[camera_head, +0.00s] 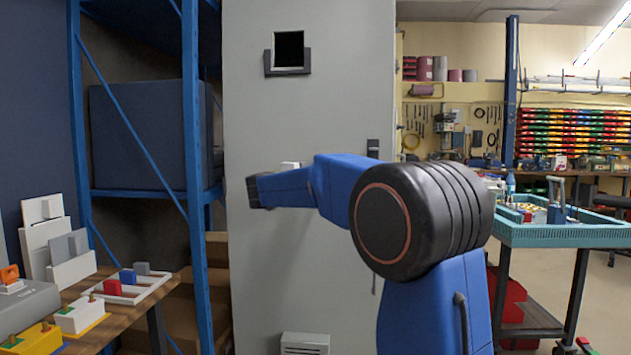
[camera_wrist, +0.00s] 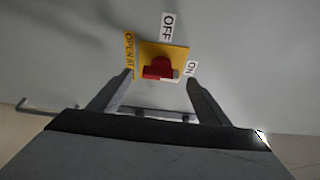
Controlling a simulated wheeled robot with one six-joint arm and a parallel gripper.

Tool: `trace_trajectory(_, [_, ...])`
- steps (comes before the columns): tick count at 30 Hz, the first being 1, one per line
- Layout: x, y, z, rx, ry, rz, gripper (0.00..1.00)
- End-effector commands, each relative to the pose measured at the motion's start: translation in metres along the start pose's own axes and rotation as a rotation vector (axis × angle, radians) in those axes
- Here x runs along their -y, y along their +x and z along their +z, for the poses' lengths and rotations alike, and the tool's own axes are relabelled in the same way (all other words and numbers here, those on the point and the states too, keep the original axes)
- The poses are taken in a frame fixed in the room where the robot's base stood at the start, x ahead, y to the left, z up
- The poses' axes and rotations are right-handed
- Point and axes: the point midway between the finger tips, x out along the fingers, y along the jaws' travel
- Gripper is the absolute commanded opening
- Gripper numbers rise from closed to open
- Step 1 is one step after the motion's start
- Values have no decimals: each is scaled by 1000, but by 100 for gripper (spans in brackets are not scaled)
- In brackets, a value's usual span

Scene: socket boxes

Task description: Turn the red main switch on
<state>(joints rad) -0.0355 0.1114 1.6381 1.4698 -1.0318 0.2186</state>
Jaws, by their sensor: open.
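The red main switch (camera_wrist: 158,68) sits on a yellow plate (camera_wrist: 178,52) on a grey surface in the wrist view. An OFF label (camera_wrist: 168,26) is above it and an ON label (camera_wrist: 191,68) is to its right. A pale patch shows at the knob's lower right end, on the ON side; I cannot tell its exact setting. My gripper (camera_wrist: 158,78) is open, its fingers apart on either side of the knob in the picture; contact is unclear. In the head view my gripper (camera_head: 258,191) is in front of the grey cabinet (camera_head: 330,90); the red knob is not visible there.
A yellow label with text (camera_wrist: 129,53) is left of the switch. A wooden bench (camera_head: 150,300) with socket parts stands at the left, beside a blue shelf rack (camera_head: 191,120). A teal tray table (camera_head: 560,236) stands at the right.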

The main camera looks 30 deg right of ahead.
Motion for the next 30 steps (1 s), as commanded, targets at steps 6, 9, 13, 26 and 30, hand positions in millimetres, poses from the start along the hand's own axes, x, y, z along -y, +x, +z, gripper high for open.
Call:
trace_trajectory(6, [1,-46,1,4,1,0,70])
trace_trajectory(9, [0,-66,1,3,1,0,70])
trace_trajectory(13, [0,-92,0,3,1,1,70])
trace_trajectory(26, [0,-142,0,0,0,1,70])
trace_trajectory(30, [0,-144,0,-1,0,1,70])
